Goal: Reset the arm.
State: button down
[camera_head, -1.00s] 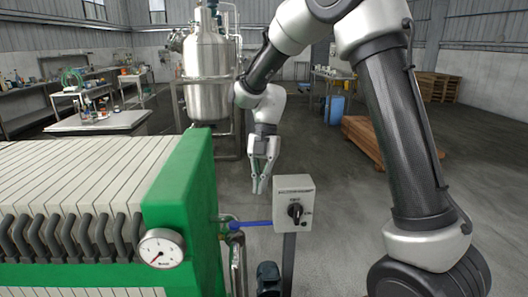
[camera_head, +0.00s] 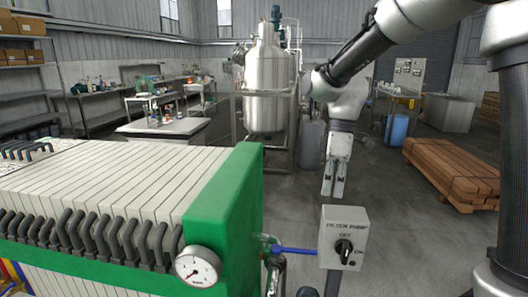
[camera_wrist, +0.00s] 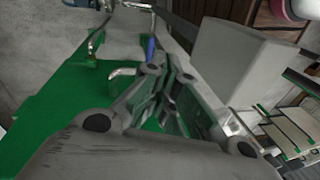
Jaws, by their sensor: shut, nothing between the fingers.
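My gripper (camera_head: 333,192) hangs fingers-down at the end of my arm, above and a little behind the switch box (camera_head: 343,237) in the head view. Its fingers are together and hold nothing. In the wrist view the fingers (camera_wrist: 160,105) reach away from the camera, with the plain grey side of the box (camera_wrist: 228,62) at the right. The box has a black rotary knob and a label whose smaller words are hard to read.
A green filter press (camera_head: 235,210) with a round gauge (camera_head: 198,266) fills the lower left. A blue-handled valve (camera_head: 292,250) lies between press and box. A steel tank (camera_head: 268,85) stands behind. Timber (camera_head: 450,170) lies at the right; floor between is open.

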jog(key=s+d+r+m+t, duration=0.3)
jog(key=s+d+m, duration=0.4)
jog(key=s+d, duration=0.2)
jog(key=s+d+r+m+t+h, duration=0.1)
jog(key=s+d+r+m+t, duration=0.2)
jog(key=s+d+m, duration=0.4)
jog(key=shift+s+d+r+m+t, duration=0.3)
jog(key=shift+s+d+r, duration=0.05)
jog(key=shift+s+d, duration=0.8)
